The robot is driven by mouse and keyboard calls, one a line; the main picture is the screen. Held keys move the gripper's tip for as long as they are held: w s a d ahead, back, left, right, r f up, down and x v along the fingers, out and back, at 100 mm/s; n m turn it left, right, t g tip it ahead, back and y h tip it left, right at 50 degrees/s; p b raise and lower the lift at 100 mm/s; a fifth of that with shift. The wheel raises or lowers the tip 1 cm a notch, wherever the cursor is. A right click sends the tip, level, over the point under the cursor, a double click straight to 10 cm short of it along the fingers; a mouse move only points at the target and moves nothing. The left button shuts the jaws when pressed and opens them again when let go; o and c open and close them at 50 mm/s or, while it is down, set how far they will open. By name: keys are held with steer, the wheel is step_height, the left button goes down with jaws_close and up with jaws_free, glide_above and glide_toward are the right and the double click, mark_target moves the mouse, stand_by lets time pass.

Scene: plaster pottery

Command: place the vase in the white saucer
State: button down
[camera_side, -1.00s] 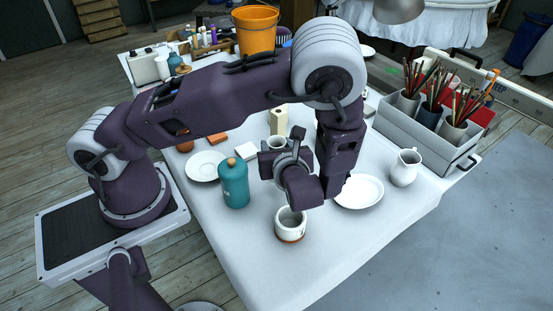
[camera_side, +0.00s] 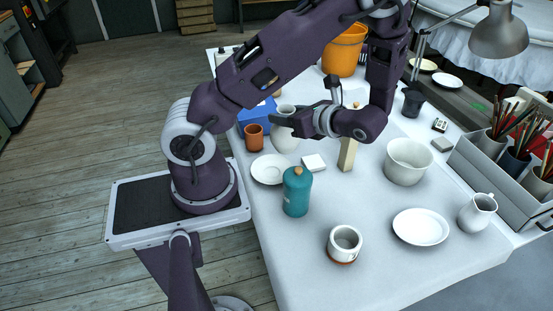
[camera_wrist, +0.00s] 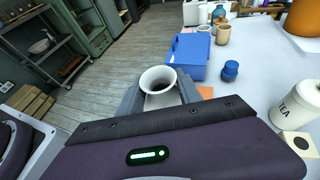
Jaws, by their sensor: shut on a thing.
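The white vase (camera_side: 285,138) is upright in the side view, behind a small white saucer. My gripper (camera_side: 292,122) is shut on its upper part from the right. Its round open mouth (camera_wrist: 158,78) shows between my fingers in the wrist view. I cannot tell whether the vase's base touches the table. The small white saucer (camera_side: 268,170) lies empty on the table, nearer the camera and a little left of the vase. A larger white plate (camera_side: 420,228) lies empty at the right front.
A teal bottle (camera_side: 297,195) stands just right of the small saucer. A terracotta cup (camera_side: 254,138) and a blue box (camera_side: 259,116) stand left of the vase. A white tile (camera_side: 314,163), a tall tan block (camera_side: 348,152) and a white bowl (camera_side: 408,162) are to the right.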

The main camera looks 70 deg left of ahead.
mark_target(286, 142)
step_height(286, 142, down, 8)
steer(key=shift+r, duration=0.1)
steer(key=shift+f, duration=0.45)
